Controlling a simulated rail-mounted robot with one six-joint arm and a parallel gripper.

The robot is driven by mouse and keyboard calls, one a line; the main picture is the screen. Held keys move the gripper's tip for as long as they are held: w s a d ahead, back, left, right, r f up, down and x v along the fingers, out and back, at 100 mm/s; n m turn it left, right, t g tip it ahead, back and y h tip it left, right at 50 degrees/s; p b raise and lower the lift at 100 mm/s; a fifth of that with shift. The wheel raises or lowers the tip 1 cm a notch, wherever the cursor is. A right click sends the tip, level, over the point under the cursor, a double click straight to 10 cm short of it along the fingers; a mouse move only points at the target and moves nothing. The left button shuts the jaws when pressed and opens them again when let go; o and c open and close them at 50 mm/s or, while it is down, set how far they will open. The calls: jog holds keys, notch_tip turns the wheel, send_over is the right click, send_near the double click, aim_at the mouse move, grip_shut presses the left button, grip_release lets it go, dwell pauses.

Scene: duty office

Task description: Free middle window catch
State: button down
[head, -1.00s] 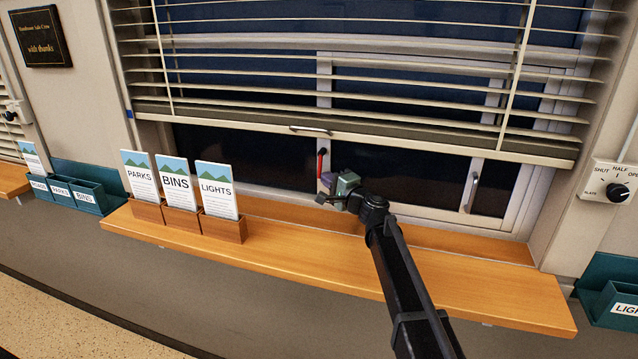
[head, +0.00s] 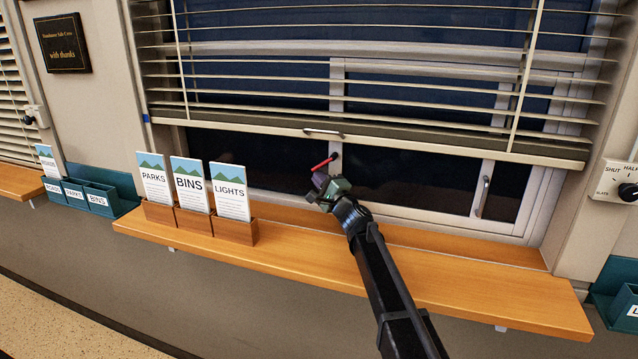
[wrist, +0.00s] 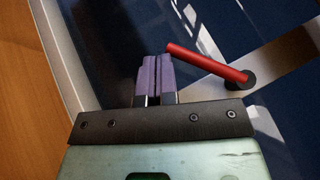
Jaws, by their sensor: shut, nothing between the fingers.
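The red window catch (head: 322,163) is a short bar on a dark round pivot on the window's upright frame. In the head view it slants from the pivot down to the left. In the wrist view the catch (wrist: 205,62) runs from its pivot at the right to a free end near my fingertips. My gripper (head: 318,183) is in front of the window, just below the free end of the catch. Its purple fingers are together and empty in the wrist view (wrist: 154,76). I cannot tell whether they touch the catch.
A slatted blind (head: 360,110) hangs above, its bottom rail over the catch. Leaflet holders (head: 232,228) stand on the left of the wooden sill (head: 290,265). Another handle (head: 482,197) is on the right pane. A blind knob (head: 627,192) is on the right wall.

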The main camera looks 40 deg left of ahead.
jog(key=shift+s+a+r+p, duration=0.3)
jog(key=shift+a+r+p, duration=0.25)
jog(key=shift+a+r, duration=0.25)
jog(key=shift+a, duration=0.15)
jog(key=shift+f, duration=0.1)
jog(key=b+v, duration=0.3)
jog(key=v, duration=0.8)
jog(key=shift+a, duration=0.1)
